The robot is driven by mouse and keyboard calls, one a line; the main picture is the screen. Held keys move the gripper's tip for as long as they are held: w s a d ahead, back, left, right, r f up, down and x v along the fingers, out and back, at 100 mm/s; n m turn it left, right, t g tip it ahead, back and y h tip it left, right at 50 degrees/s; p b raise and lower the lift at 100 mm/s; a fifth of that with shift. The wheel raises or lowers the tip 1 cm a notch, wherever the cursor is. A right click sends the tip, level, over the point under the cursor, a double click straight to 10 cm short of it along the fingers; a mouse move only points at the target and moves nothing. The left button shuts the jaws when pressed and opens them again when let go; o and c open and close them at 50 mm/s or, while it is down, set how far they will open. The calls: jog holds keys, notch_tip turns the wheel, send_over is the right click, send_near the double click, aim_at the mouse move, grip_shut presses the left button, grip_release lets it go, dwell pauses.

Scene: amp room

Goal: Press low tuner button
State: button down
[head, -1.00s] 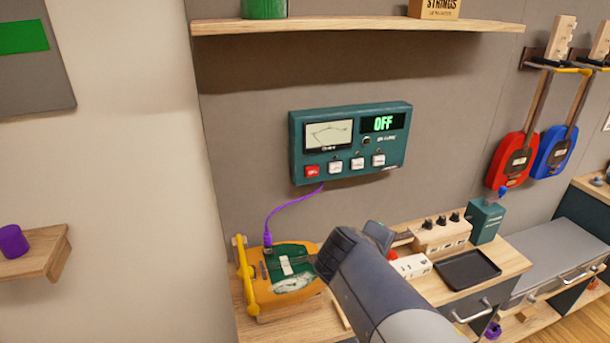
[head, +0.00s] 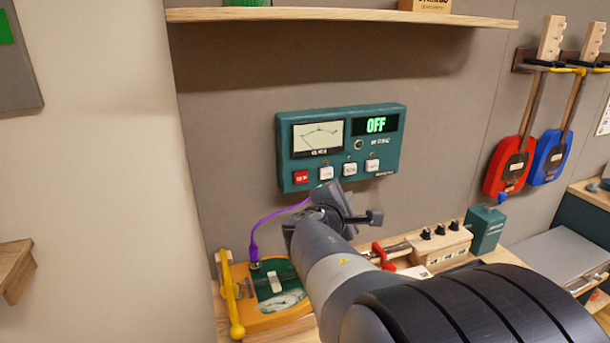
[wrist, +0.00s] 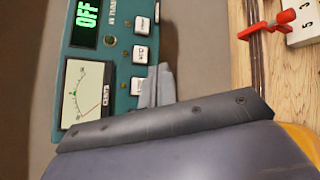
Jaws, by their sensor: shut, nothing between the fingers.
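The teal tuner (head: 342,165) hangs on the back wall. It has a needle meter, a green "OFF" display and a row of one red button (head: 301,177) and three white buttons, such as the left white one (head: 326,173). The button labels are too small to read surely. My gripper (head: 330,195) is shut and empty, just below the left part of the row; I cannot tell whether it touches the tuner. In the wrist view the tuner (wrist: 125,70) appears turned on its side. There my gripper (wrist: 158,88) overlaps its lower button area and hides the red button.
A purple cable (head: 275,215) runs up from a yellow-and-green device (head: 275,290) on the bench. A wooden box with black knobs (head: 440,243) and a red clamp-like part (head: 383,256) are to the right. A wooden shelf (head: 340,16) is above the tuner.

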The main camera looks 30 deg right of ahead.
jog(key=p, duration=0.2)
send_near(332, 175)
jog(key=shift+s+d+x, duration=0.1)
jog(key=shift+s+x, duration=0.05)
jog(key=shift+x, duration=0.7)
jog(key=shift+s+d+x, duration=0.1)
jog(key=shift+s+x, duration=0.05)
jog(key=shift+x, duration=0.7)
jog(key=shift+s+d+x, duration=0.1)
jog(key=shift+s+x, duration=0.1)
jog(key=shift+x, duration=0.65)
jog(key=shift+f, duration=0.2)
jog(key=shift+w+b, duration=0.35)
jog(key=shift+w, duration=0.05)
jog(key=shift+w+d, duration=0.15)
jog(key=shift+w, duration=0.25)
dwell(0.3)
dwell(0.4)
jog(key=shift+s+b, duration=0.5)
jog(key=shift+s, duration=0.3)
